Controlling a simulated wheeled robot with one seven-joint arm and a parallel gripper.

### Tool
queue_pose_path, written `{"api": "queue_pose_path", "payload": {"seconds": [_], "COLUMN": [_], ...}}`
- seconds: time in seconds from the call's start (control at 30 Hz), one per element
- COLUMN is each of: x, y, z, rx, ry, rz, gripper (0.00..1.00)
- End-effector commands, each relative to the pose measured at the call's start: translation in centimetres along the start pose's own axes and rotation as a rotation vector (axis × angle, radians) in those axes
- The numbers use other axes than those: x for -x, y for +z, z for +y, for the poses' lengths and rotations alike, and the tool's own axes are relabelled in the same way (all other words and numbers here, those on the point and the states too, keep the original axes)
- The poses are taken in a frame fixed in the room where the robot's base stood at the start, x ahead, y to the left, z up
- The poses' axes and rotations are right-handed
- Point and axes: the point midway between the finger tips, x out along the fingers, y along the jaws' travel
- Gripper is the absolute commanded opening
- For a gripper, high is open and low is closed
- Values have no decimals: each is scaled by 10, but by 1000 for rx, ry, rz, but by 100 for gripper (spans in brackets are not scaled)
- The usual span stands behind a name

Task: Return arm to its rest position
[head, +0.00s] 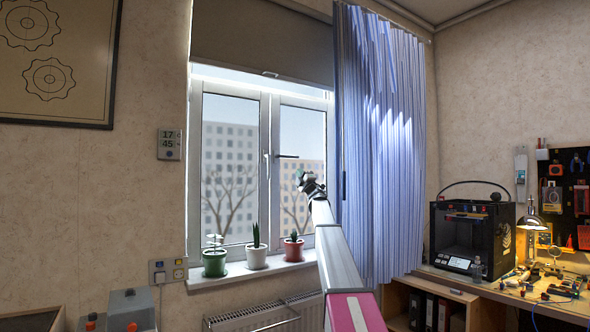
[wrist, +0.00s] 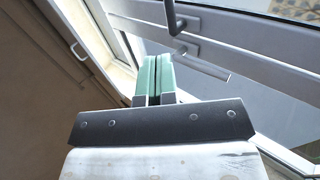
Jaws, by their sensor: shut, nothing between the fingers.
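My arm (head: 340,262) reaches up and forward in front of the window, with its wrist high near the right pane. My gripper (head: 299,173) is small in the head view, at the arm's far end. In the wrist view, the two green fingers of my gripper (wrist: 153,78) are together with nothing between them. They point toward the window frame. A dark window handle (head: 287,156) is just above the gripper in the head view. Handles also show beyond the fingertips in the wrist view (wrist: 203,66). Whether anything touches is unclear.
A blue curtain (head: 385,150) hangs right of my arm. Three potted plants, in green (head: 214,263), white (head: 256,258) and red (head: 293,250) pots, stand on the windowsill. A radiator (head: 265,316) is below. A 3D printer (head: 470,235) and a lamp (head: 531,220) stand at the right.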

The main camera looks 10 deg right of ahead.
Motion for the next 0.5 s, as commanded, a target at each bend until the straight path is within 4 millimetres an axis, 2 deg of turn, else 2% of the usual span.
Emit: {"api": "queue_pose_path", "payload": {"seconds": [0.07, 0.27, 0.37, 0.47, 0.5], "x": [11, 18, 36, 71, 89], "y": [-1, -1, -3, -6, -8], "z": [1, -2, -19, -53, -69], "rx": [0, -7, -46, -121, -159], "ry": [0, -5, -33, -91, -122], "rz": [0, -7, -54, -149, -198], "gripper": [0, 0, 0, 0, 0]}}
